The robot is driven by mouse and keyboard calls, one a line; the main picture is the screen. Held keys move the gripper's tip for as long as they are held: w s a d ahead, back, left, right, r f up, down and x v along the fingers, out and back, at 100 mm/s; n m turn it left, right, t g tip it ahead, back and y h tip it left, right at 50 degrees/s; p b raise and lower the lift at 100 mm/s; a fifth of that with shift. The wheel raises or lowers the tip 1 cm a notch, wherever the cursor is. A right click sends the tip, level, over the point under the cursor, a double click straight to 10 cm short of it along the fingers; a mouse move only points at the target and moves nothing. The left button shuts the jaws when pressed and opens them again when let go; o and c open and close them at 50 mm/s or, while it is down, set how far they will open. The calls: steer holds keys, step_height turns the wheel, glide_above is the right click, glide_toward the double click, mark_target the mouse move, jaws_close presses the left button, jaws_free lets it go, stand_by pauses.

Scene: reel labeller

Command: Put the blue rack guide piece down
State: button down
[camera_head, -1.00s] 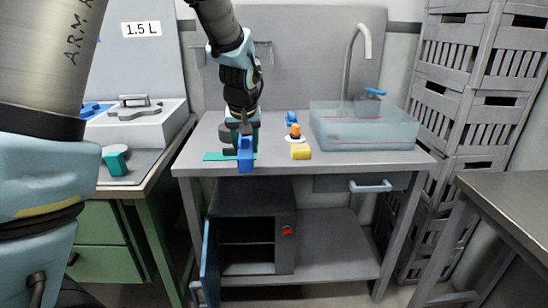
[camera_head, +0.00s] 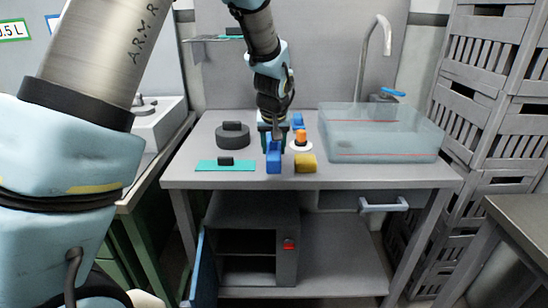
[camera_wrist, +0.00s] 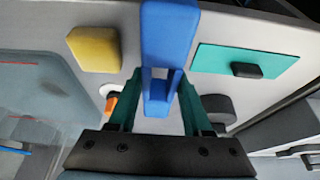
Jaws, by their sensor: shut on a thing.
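The blue rack guide piece (camera_head: 273,158) is upright near the front edge of the grey table (camera_head: 330,178). It also fills the top middle of the wrist view (camera_wrist: 168,35), where it looks like a long blue bar with a slot. My gripper (camera_head: 272,133) has teal fingers and is shut on it from above; the fingers show on both sides of it in the wrist view (camera_wrist: 157,98). In the head view its lower end looks at or very near the table top, but I cannot tell whether it touches.
A yellow block (camera_head: 306,163) stands close on the right. A teal plate with a black knob (camera_head: 226,165) lies left, with a dark round piece (camera_head: 232,136) behind it. An orange piece (camera_head: 300,137) stands behind. A clear basin (camera_head: 380,133) takes the right side.

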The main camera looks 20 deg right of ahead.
steer(key=shift+f+p, duration=0.4)
steer(key=shift+f, duration=1.55)
steer(key=shift+f, duration=0.1)
steer(key=shift+c, duration=1.6)
jaws_free()
steer(key=b+v, duration=0.2)
steer(key=v, duration=1)
